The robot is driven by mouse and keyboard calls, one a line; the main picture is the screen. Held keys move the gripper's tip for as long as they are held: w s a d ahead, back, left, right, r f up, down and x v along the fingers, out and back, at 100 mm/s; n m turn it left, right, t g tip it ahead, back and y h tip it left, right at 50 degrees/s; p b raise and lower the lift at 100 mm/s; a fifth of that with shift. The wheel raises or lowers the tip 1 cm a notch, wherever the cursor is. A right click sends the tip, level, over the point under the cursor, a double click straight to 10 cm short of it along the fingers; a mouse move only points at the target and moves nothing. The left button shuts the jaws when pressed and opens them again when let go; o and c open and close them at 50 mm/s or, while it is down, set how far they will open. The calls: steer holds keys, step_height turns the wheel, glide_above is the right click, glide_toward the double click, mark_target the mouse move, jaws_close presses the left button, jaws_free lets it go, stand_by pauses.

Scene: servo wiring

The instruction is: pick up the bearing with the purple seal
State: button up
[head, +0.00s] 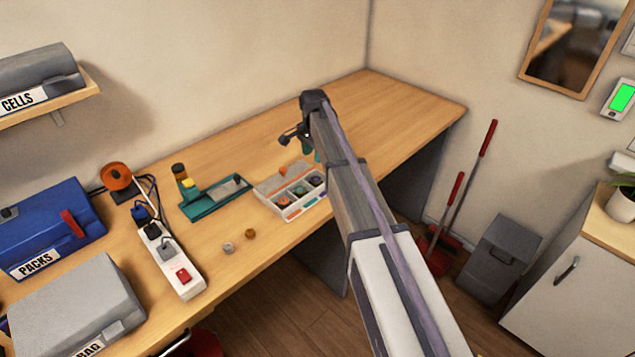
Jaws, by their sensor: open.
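A white parts tray (293,211) with several compartments sits near the front edge of the bench. It holds small round parts: an orange-topped one (284,201) in the left compartment, and darker ones (300,190) to its right. The right compartment holds a dark part (315,181); its seal colour is too small to tell, so I cannot say for sure which is purple. My gripper (311,151) is open above the bench, just behind the tray's right end. It is partly hidden by my own arm, and nothing shows in it.
A teal fixture (214,199) lies left of the tray. Two small round parts (239,240) lie loose in front. A power strip (172,260), blue case (45,230) and grey case (75,305) fill the left. The bench's far right is clear.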

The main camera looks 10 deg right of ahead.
mark_target(315, 180)
step_height(315, 180, down, 11)
steer(key=b, duration=1)
steer(key=shift+d+f, duration=0.1)
steer(key=shift+d, duration=0.05)
steer(key=shift+r, duration=0.25)
steer(key=c, duration=0.6)
